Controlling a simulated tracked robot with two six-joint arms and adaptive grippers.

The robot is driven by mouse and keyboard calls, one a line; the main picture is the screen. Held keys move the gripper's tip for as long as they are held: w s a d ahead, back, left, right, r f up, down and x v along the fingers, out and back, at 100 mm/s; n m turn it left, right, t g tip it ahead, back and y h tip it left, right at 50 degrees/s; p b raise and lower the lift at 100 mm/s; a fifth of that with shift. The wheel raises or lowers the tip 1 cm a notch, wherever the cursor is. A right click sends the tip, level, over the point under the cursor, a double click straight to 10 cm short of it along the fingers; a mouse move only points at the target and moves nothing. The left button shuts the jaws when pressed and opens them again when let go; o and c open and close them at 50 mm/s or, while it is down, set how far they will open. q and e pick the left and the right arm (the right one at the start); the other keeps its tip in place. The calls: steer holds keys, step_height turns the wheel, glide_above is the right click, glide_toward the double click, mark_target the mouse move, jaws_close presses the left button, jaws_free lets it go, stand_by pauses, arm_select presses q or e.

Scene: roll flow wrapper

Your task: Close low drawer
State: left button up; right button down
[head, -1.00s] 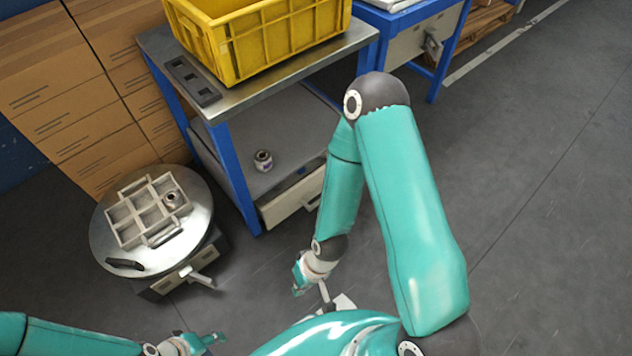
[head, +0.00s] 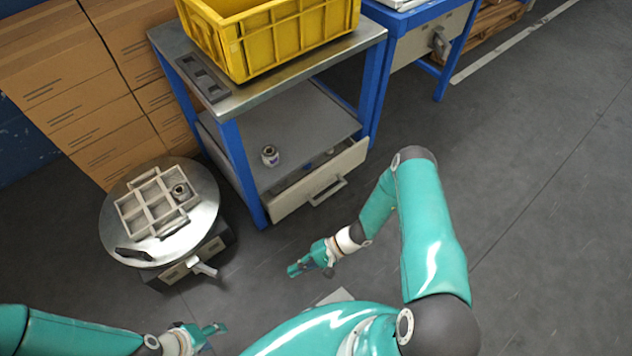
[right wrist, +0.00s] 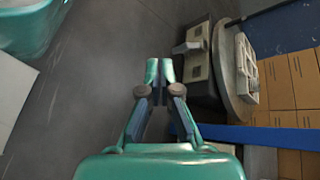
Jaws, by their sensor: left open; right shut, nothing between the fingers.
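The low drawer (head: 325,181) is under the lower shelf of the blue-legged workbench in the head view. It has a pale front with a bar handle (head: 328,191). It stands partly pulled out, with a gap above its front showing some items inside. My right gripper (head: 293,270) is shut and empty, low over the floor in front of the bench, apart from the drawer. Its closed fingertips also show in the right wrist view (right wrist: 160,68). My left gripper (head: 221,329) is open at the bottom left, far from the drawer.
A round metal table (head: 117,222) with a divided tray and its own small drawer (head: 194,266) stands left of the bench. A yellow crate (head: 285,38) is on the bench top. A small roll (head: 270,155) lies on the lower shelf.

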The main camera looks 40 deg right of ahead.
steer(key=w+d+f+m+t, duration=0.1)
steer(key=w+d+m+t, duration=0.1)
steer(key=w+d+t, duration=0.35)
steer(key=m+t+h, duration=0.5)
steer(key=t+h, duration=0.5)
steer(key=h, duration=0.1)
glide_toward(313, 177)
steer(key=w+b, duration=0.1)
steer(key=w, duration=0.1)
steer(key=w+b, duration=0.2)
steer(key=w, duration=0.1)
steer(key=shift+w+a, duration=0.25)
steer(key=shift+w, duration=0.1)
steer(key=shift+w+r, duration=0.1)
steer(key=shift+w, duration=0.65)
